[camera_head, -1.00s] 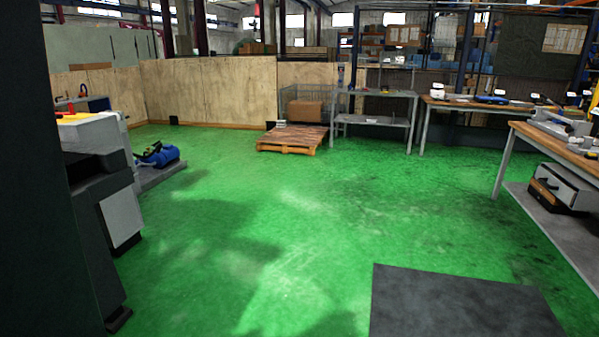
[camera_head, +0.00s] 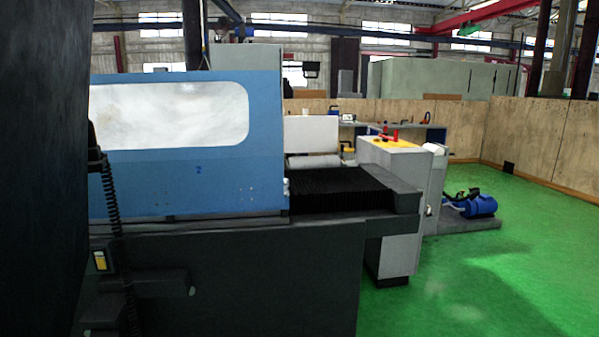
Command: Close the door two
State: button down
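A blue sliding-style door panel (camera_head: 235,180) with a wide, pale window (camera_head: 165,115) is on the machine at the left. A small dark mark below the window looks like a 2, but it is too small to be sure. To the right of the panel's edge, the machine is open, showing black ribbed bellows (camera_head: 335,190) and a white panel (camera_head: 312,133). The panel's left end is hidden behind a dark upright surface. My gripper is not in view.
A dark grey machine base (camera_head: 300,270) fills the lower middle. A grey cabinet with a yellow top (camera_head: 395,143) and a blue motor (camera_head: 478,206) stand to the right. Green floor (camera_head: 500,280) is free at the lower right. A coiled black cable (camera_head: 118,235) hangs at the left.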

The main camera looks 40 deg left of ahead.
aim_at(147, 117)
jog(key=i+j+u, duration=0.15)
jog(key=i+u, duration=0.55)
jog(key=u, duration=0.2)
jog(key=i+l+u, duration=0.1)
jog(key=i+u, duration=0.3)
jog(key=i+j+u, duration=0.25)
jog(key=i+j, duration=0.15)
jog(key=i+j+u, duration=0.25)
jog(key=i, duration=0.25)
jog(key=i+j, duration=0.2)
jog(key=j, duration=0.1)
